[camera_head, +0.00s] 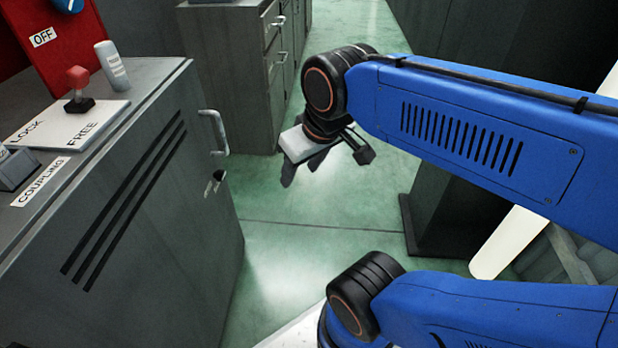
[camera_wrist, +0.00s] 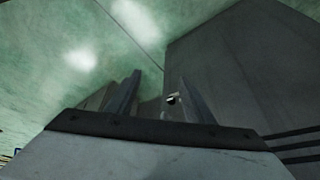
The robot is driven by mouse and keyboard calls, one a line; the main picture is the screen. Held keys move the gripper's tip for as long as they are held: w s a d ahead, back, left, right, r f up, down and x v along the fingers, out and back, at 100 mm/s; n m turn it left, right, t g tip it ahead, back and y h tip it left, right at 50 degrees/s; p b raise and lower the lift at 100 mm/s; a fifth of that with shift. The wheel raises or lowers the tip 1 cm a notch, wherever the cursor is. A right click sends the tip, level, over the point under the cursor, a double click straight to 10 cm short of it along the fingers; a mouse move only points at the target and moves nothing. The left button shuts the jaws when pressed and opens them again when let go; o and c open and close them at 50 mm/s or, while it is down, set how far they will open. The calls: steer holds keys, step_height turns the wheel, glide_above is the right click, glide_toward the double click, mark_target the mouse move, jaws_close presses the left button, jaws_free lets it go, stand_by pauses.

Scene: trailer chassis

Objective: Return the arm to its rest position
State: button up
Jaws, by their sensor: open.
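My blue arm (camera_head: 470,120) reaches in from the right in the head view, bent at a black joint. My gripper (camera_head: 302,170) hangs below that joint, pointing down above the green floor. It is apart from the grey cabinet (camera_head: 150,230) on the left. In the wrist view my gripper (camera_wrist: 158,98) shows two fingers spread apart with nothing between them. The cabinet side (camera_wrist: 240,75) stands to the right there, and its small lock (camera_wrist: 172,99) shows between the fingers.
The cabinet top carries a red-knobbed lever (camera_head: 78,85) on a LOCK/FREE plate, a grey cylinder (camera_head: 113,66) and a COUPLING label (camera_head: 40,180). A door handle (camera_head: 216,130) sticks out. More cabinets (camera_head: 235,70) stand behind. Green floor (camera_head: 300,240) lies open between.

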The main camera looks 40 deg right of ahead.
steer(key=shift+s+d+f+m, duration=0.25)
steer(key=shift+s+f, duration=0.1)
steer(key=shift+f, duration=0.3)
steer(key=shift+s+d+f+m, duration=0.15)
steer(key=shift+s+d+f, duration=0.15)
steer(key=shift+f, duration=0.3)
stand_by(0.3)
